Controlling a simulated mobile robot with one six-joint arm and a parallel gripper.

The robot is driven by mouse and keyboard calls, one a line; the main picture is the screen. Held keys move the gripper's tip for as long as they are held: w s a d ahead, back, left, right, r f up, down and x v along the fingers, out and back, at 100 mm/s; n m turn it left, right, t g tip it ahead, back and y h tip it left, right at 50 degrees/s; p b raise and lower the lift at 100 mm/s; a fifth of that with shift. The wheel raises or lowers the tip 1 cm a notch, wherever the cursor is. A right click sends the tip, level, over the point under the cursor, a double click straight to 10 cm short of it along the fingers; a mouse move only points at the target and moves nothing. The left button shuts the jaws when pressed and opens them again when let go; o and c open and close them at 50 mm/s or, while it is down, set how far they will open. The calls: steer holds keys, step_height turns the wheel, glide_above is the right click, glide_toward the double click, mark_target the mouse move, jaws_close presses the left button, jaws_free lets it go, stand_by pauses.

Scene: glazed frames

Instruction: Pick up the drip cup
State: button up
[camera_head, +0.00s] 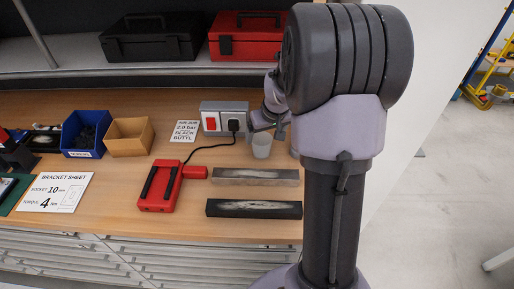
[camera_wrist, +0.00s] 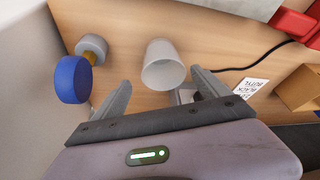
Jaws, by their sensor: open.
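The drip cup, a pale translucent cup (camera_head: 261,145), stands on the wooden bench beside the grey socket box. In the wrist view the cup (camera_wrist: 163,58) appears between and just beyond the fingertips of my gripper (camera_wrist: 161,77). My gripper is open with nothing held, and a finger appears on each side of the cup. I cannot tell whether either finger touches it. In the head view my arm hides part of the gripper and the bench behind it.
A blue knob (camera_wrist: 73,79) on a brass neck with a grey disc stands left of the cup in the wrist view. The socket box (camera_head: 223,119) with a black plug and cable is close by. A red tool (camera_head: 160,187) and two flat bars (camera_head: 254,208) lie nearer the bench front.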

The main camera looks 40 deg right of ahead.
mark_target(260, 143)
steer(key=b+x, duration=0.1)
steer(key=x, duration=0.3)
steer(key=b+x, duration=0.1)
steer(key=x, duration=0.1)
steer(key=shift+w+a+f+b, duration=0.1)
steer(key=shift+a+f+b, duration=0.1)
steer(key=shift+a+b, duration=0.15)
steer(key=shift+w+d+f, duration=0.1)
steer(key=shift+w+f, duration=0.1)
steer(key=shift+s+r, duration=0.1)
steer(key=shift+r, duration=0.05)
steer(key=shift+c, duration=0.4)
steer(key=c, duration=1.3)
